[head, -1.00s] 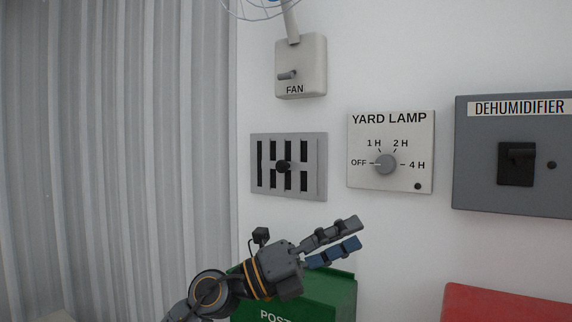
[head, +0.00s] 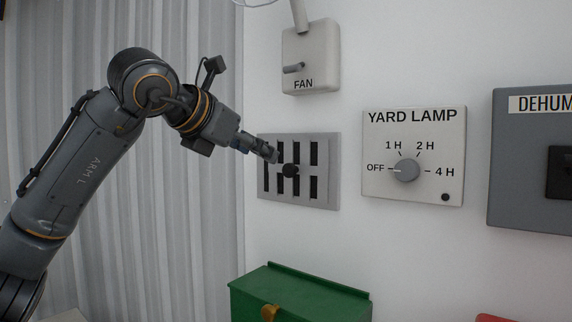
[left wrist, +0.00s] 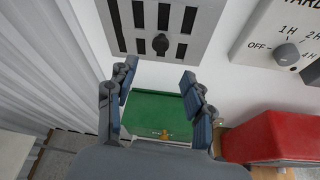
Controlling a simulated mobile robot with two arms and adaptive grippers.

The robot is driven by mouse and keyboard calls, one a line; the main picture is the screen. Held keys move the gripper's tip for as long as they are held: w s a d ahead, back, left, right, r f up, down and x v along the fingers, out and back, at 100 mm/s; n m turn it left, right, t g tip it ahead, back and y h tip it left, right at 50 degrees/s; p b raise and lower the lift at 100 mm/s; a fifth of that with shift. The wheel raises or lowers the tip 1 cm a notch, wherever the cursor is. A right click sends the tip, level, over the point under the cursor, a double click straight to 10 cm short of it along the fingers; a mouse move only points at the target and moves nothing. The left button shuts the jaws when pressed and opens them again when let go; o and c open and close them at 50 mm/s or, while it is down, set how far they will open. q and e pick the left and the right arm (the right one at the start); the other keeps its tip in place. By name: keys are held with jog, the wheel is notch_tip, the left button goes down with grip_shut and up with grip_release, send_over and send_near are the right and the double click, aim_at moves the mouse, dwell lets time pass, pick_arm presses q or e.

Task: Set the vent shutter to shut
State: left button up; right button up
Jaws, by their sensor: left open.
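The vent shutter (head: 327,189) is a grey wall plate with dark vertical slots and a round black knob (head: 290,171) near its middle. Dark gaps show in the slots. In the left wrist view the vent plate (left wrist: 194,46) is at the top, with its knob (left wrist: 161,44) beyond the fingertips, in line with the space between them. My left gripper (head: 268,155) is at the plate's upper left, close to the knob in the head view. In the left wrist view the left gripper (left wrist: 160,82) is open, with nothing between its fingers. My right gripper is out of view.
The fan switch (head: 310,60) is above the vent and the yard lamp dial (head: 406,170) is to its right. A dehumidifier box (head: 520,200) is farther right. A green post box (head: 300,295) is below. A red box (left wrist: 270,137) is at lower right.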

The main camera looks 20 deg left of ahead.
aim_at(288, 169)
pick_arm(q)
jog(key=p+x, duration=0.3)
jog(key=x, duration=0.7)
jog(key=shift+w+r+p, duration=0.1)
jog(key=shift+p, duration=0.2)
jog(key=shift+w+d+f, duration=0.2)
jog(key=shift+w+f, duration=0.2)
jog(key=shift+w, duration=0.15)
grip_shut()
